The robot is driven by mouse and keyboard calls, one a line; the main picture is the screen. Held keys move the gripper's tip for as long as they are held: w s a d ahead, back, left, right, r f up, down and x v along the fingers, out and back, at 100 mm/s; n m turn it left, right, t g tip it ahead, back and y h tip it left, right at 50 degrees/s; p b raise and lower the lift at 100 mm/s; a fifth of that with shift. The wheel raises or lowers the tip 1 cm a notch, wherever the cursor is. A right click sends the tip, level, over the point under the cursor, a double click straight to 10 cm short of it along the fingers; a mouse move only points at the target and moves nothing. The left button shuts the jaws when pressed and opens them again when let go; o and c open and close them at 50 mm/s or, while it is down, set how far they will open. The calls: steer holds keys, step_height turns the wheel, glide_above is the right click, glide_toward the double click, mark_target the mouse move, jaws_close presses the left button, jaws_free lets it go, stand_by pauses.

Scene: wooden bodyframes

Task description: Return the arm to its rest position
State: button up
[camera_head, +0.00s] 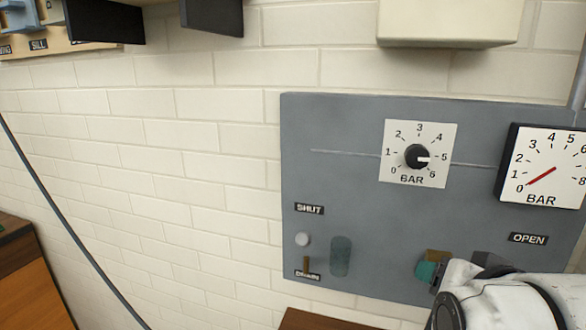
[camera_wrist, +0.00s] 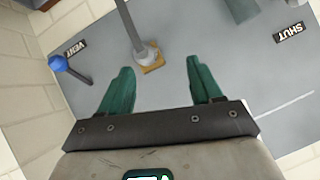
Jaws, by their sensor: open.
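My arm comes in at the lower right of the head view, its white wrist before the grey panel (camera_head: 340,200). My gripper (camera_head: 428,271) is at the panel's lower part, mostly hidden by the wrist; one teal fingertip shows. In the wrist view my gripper (camera_wrist: 160,72) has its two green fingers wide apart with nothing held. A grey lever (camera_wrist: 130,28) on a yellow-brown base (camera_wrist: 151,63) shows between and beyond the fingertips. I cannot tell how far off it is.
The panel bears a black knob (camera_head: 416,156) pointing near 5 and a gauge (camera_head: 545,165) with its red needle near 0. A small lever (camera_head: 303,242) sits by the SHUT label. A blue-tipped lever (camera_wrist: 58,63) stands left of the fingers. A brown cabinet (camera_head: 35,275) is at lower left.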

steer(key=s+d+f+n+g, duration=0.1)
steer(key=s+d+f+g, duration=0.1)
steer(key=f, duration=0.5)
steer(key=s+d+f+n+g, duration=0.1)
steer(key=s+f, duration=0.2)
steer(key=f, duration=0.4)
steer(key=s+d+f+n+g+y, duration=0.1)
steer(key=s+f+n+g, duration=0.2)
steer(key=s+f, duration=2)
steer(key=g, duration=0.4)
steer(key=shift+s+d, duration=0.25)
steer(key=shift+d, duration=0.1)
steer(key=shift+f, duration=0.1)
